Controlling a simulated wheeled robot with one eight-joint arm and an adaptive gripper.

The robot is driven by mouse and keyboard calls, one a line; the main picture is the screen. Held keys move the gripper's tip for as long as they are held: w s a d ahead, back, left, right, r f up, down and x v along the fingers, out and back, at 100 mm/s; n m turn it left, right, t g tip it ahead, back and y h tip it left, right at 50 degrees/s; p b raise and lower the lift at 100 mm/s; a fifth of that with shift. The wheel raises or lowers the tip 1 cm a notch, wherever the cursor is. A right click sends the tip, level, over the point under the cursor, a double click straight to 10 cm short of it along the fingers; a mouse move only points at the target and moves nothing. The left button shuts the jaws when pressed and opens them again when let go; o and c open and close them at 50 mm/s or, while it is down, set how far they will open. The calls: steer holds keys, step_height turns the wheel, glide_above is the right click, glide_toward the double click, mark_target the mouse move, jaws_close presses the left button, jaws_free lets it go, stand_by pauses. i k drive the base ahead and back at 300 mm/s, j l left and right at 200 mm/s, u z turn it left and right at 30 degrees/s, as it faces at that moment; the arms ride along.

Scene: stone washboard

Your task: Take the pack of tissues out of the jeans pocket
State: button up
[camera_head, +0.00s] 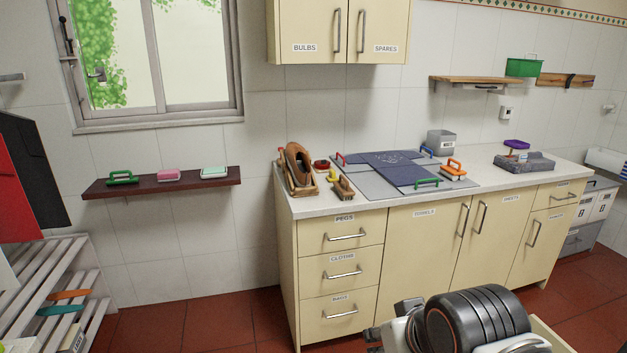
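A dark blue folded cloth (405,172), which looks like the jeans, lies flat on a grey board on the counter. A pale pattern shows on its upper part. Small red, blue and green handled clips sit around its edges. I cannot make out a pocket or a pack of tissues on it. My arm shows at the bottom right as a black ribbed part with grey pieces at its left. My gripper (390,321) seems to be among these grey pieces, well in front of and below the counter. Its fingers are too unclear to tell open from shut.
The counter (330,205) also holds a wooden iron-like object (298,167) at left, an orange-handled brush (453,170), a grey bin (441,142) and a stone block (525,162). A dark shelf (160,183) hangs at left. Red floor lies clear at the front left.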

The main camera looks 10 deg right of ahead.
mark_target(522, 158)
steer(key=i+l+z, duration=0.15)
steer(key=i+z, duration=1.1)
steer(key=i+j+z, duration=0.25)
steer(key=z, duration=0.15)
steer(key=i+z, duration=0.55)
steer(key=i, duration=0.3)
